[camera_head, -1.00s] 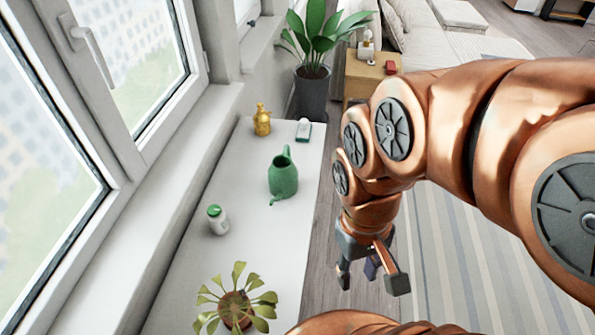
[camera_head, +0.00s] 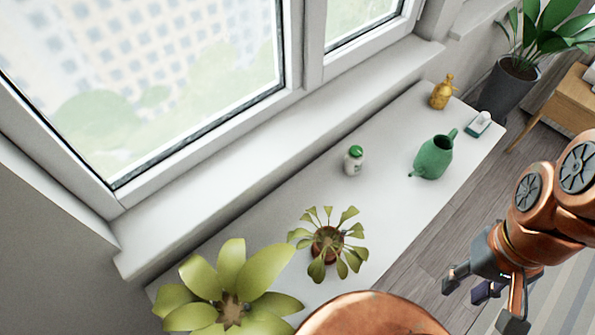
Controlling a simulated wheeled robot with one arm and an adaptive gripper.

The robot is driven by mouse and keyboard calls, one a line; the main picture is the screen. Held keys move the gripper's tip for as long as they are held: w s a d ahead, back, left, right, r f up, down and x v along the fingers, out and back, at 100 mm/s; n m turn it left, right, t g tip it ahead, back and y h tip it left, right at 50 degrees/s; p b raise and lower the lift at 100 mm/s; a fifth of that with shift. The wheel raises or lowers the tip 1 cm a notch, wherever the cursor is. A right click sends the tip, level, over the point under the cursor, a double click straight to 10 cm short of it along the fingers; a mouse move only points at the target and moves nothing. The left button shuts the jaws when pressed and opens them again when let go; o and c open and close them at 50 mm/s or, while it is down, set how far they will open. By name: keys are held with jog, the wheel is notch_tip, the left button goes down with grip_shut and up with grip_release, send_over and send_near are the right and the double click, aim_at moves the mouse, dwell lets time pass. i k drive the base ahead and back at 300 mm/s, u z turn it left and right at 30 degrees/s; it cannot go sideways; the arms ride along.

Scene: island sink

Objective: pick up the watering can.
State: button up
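The green watering can (camera_head: 433,158) stands upright on the white bench under the window, toward its right end. Its spout points to the lower left and its handle to the upper right. My gripper (camera_head: 482,302) hangs over the floor in front of the bench, to the lower right of the can and well apart from it. Its fingers are spread open and nothing is between them.
On the white bench (camera_head: 262,225) stand a small white bottle with a green cap (camera_head: 353,160), a gold bottle (camera_head: 441,93), a small white and green item (camera_head: 479,123), and two potted plants (camera_head: 327,243), (camera_head: 230,300). A dark planter (camera_head: 508,88) stands beyond the bench.

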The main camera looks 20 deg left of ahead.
aim_at(434, 156)
jog(key=u, duration=1)
jog(key=k, duration=0.15)
jog(key=u, duration=3)
jog(key=k, duration=2.05)
jog(key=z, duration=1.7)
